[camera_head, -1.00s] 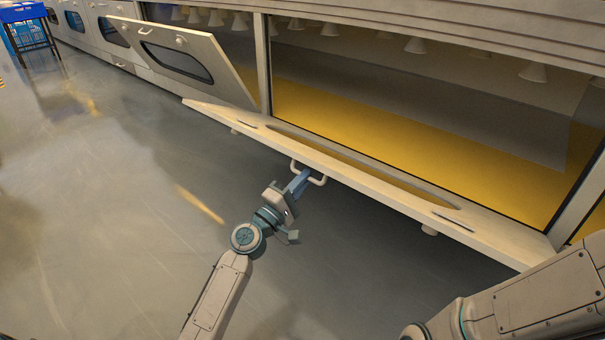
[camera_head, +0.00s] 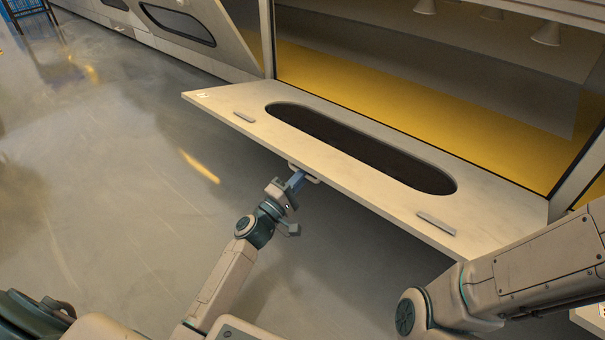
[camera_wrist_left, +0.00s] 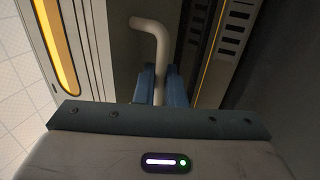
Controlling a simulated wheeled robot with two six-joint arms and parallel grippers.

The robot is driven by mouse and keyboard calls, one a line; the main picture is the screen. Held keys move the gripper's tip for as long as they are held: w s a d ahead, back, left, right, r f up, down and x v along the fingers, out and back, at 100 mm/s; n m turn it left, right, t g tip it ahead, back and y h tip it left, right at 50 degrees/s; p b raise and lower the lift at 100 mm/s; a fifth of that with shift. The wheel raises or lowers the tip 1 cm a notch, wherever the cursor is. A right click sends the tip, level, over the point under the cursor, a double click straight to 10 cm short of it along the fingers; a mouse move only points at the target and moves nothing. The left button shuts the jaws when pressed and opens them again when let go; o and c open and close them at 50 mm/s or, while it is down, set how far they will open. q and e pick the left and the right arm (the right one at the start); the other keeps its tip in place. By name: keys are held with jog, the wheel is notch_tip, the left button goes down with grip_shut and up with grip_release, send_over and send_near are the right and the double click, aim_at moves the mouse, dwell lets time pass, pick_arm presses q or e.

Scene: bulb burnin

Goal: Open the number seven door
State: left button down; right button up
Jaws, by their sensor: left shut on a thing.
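A cream door (camera_head: 230,102) with a long oval window is folded down from its opening and lies nearly flat. A mark shows at its far left corner, too small to read. My left gripper (camera_head: 298,178) is at the door's front edge, shut on its handle (camera_head: 312,180). In the left wrist view the blue fingers (camera_wrist_left: 160,88) close around the handle's pale bent bar (camera_wrist_left: 152,28). Part of the handle is hidden by the fingers. My right arm comes in at the lower right; its gripper is out of view.
Another door (camera_head: 218,50) with an oval window hangs partly open to the left. Inside the opening is a yellow strip (camera_head: 420,115) with pale cones (camera_head: 546,33) above. A blue-topped stand (camera_head: 28,8) is far left. The grey floor (camera_head: 110,180) in front is clear.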

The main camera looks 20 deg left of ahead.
pick_arm(q)
jog(key=shift+w, duration=0.15)
jog(key=c, duration=1.5)
grip_release()
jog(key=shift+f, duration=0.1)
jog(key=p+v, duration=0.1)
jog(key=v, duration=0.9)
jog(key=shift+s+a+f, duration=0.1)
jog(key=shift+s, duration=0.3)
